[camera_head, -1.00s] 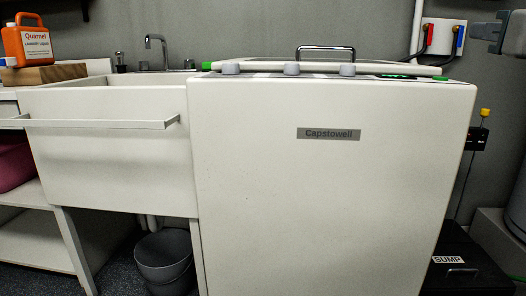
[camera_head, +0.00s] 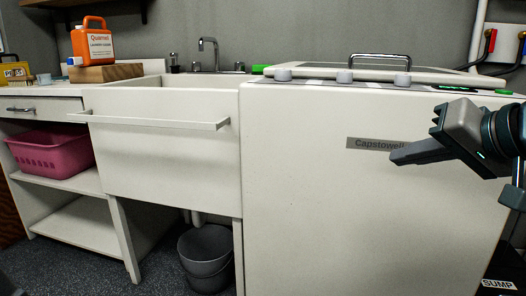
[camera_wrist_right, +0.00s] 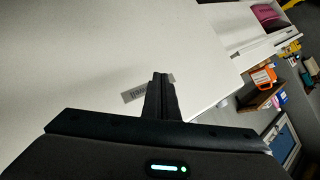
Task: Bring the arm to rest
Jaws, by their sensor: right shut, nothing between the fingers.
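My right gripper (camera_head: 396,156) comes in from the right in the head view, in front of the white Capstowell machine (camera_head: 330,210). Its fingers are shut and empty, pointing left and covering the right end of the grey name plate (camera_head: 362,143). In the right wrist view the closed fingers (camera_wrist_right: 160,78) overlap the name plate (camera_wrist_right: 133,96). I cannot tell whether they touch the machine front. My left gripper is not in view.
A white sink (camera_head: 160,150) with a front rail (camera_head: 150,122) stands left of the machine. A grey bucket (camera_head: 207,258) is on the floor below. A pink basket (camera_head: 50,152) sits on a shelf, and an orange detergent bottle (camera_head: 93,42) stands on a wooden block (camera_head: 107,73).

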